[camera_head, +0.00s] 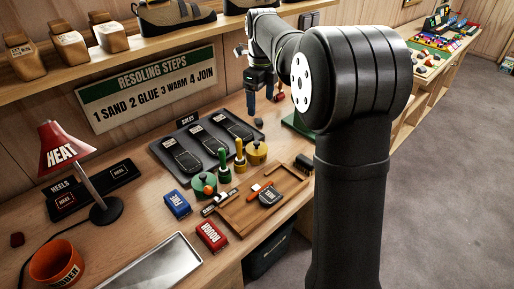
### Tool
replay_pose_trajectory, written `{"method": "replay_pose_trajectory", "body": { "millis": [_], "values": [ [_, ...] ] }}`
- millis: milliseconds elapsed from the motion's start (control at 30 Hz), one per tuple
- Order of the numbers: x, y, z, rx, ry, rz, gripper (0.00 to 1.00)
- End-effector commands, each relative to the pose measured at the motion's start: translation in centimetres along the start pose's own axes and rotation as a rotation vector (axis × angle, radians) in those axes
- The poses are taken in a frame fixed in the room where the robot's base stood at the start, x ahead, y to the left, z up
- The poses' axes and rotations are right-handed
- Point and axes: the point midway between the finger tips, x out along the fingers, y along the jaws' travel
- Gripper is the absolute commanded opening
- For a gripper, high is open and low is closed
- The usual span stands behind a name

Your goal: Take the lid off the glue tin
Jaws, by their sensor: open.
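Two round lidded tins stand on the bench in the head view. The green tin (204,191) has an orange knob on top and stands in front of the black tray. The yellow tin (257,154) has a dark knob and stands at the tray's right end. Both look closed and upright. I cannot read which one is the glue tin. My gripper (261,99) is open, pointing down beyond the tins near the back of the bench. It is apart from both tins, and nothing shows between its fingers.
Green-handled and yellow-handled tools (239,157) stand between the tins. A black tray (172,146) with dark soles lies behind, and a wooden tray (234,222) with small tools in front. Blue (177,205) and red (212,236) boxes stand nearby. A red lamp (66,149) is at left.

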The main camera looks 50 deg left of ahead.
Motion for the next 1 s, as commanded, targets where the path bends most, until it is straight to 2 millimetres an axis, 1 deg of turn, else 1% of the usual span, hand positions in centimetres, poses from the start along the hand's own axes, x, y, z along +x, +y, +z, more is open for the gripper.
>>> {"method": "replay_pose_trajectory", "body": {
  "millis": [133,233,500,600,700,800,1000],
  "values": [
    [0.6,-0.3,0.2,0.066,0.014,0.014,0.81],
    [1.9,-0.2,0.1,0.073,0.018,0.017,0.81],
    [7.7,-0.1,0.1,0.071,0.017,0.017,0.81],
    [9.7,-0.1,0.1,0.07,0.016,0.016,0.81],
    [11.3,-0.1,0.1,0.07,0.016,0.016,0.81],
    [12.1,-0.1,0.1,0.07,0.014,0.014,0.81],
    [13.1,0.0,0.3,0.069,0.014,0.014,0.81]
  ]
}}
